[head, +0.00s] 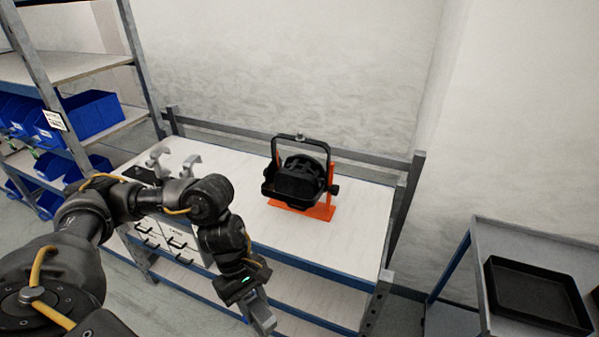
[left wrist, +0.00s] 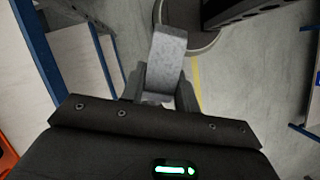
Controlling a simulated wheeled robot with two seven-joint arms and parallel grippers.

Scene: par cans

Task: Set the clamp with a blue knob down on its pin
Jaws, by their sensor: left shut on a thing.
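My left gripper (head: 257,304) points down in front of the bench's near edge, shut on a grey metal clamp (head: 264,321). In the left wrist view the same grey clamp (left wrist: 167,62) sits between the two dark fingers of the left gripper (left wrist: 160,95). Two other grey clamps (head: 190,166) stand at the bench's left end by a dark board (head: 140,175). The pins are hidden or too small to make out. My right gripper is not in view.
A black par can (head: 297,180) in a yoke stands on an orange stand (head: 318,211) on the white bench (head: 345,235). White drawers (head: 178,240) hang below. A shelf with blue bins (head: 92,112) is left; a cart with a black tray (head: 540,295) is right.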

